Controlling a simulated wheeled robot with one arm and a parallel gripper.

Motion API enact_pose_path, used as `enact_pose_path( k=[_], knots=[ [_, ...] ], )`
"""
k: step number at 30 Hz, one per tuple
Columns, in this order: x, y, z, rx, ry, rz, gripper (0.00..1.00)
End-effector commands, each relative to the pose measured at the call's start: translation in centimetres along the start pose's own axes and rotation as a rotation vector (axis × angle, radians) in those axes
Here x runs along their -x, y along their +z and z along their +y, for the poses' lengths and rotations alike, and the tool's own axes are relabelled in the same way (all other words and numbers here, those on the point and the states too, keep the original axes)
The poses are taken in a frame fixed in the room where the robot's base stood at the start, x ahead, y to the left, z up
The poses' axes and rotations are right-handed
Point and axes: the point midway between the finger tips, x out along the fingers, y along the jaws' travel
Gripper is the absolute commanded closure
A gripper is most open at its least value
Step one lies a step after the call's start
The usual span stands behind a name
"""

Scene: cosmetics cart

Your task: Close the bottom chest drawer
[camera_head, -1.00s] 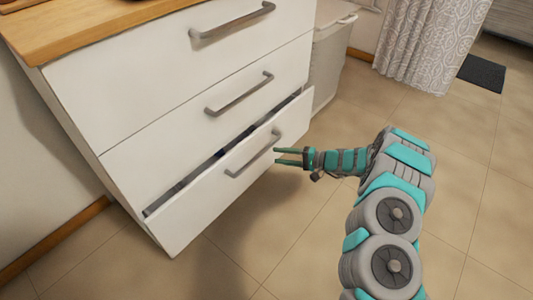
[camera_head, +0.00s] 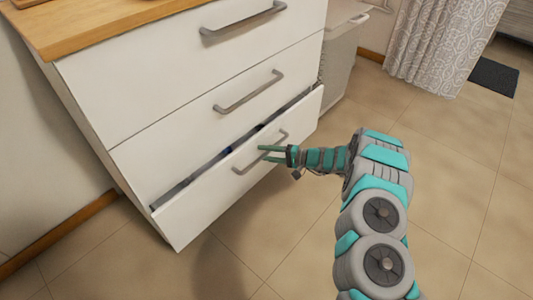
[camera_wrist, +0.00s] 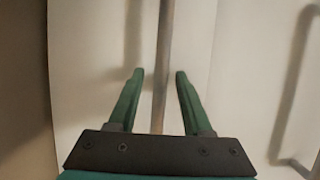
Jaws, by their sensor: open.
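The white chest's bottom drawer (camera_head: 215,200) is open by a small gap along its top edge, with dark and bluish contents partly visible inside. Its grey bar handle (camera_head: 246,168) is on the drawer front. My gripper (camera_head: 262,154) is at the right part of this handle, its two green fingers pointing at the drawer front. In the wrist view, my gripper (camera_wrist: 160,75) is open, and a grey bar, the handle (camera_wrist: 161,95), runs between the two fingers. I cannot tell whether the fingertips touch the drawer front.
The middle drawer (camera_head: 190,125) and top drawer (camera_head: 150,70) are shut, each with a bar handle. A wooden top (camera_head: 100,28) covers the chest. A light bin (camera_head: 340,60) stands behind its right side. Open tiled floor (camera_head: 290,230) lies in front.

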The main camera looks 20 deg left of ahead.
Motion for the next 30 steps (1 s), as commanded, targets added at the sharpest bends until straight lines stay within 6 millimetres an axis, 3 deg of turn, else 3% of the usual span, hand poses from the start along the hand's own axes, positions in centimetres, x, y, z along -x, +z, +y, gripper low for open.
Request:
enact_pose_path(
  k=[2,15,30],
  knots=[
    [0.01,-0.01,0.0,0.0,0.0,0.0,0.5],
    [0.03,-0.01,0.0,0.0,0.001,0.0,1.0],
    [0.03,-0.01,0.05,0.0,0.001,0.0,1.0]
  ],
)
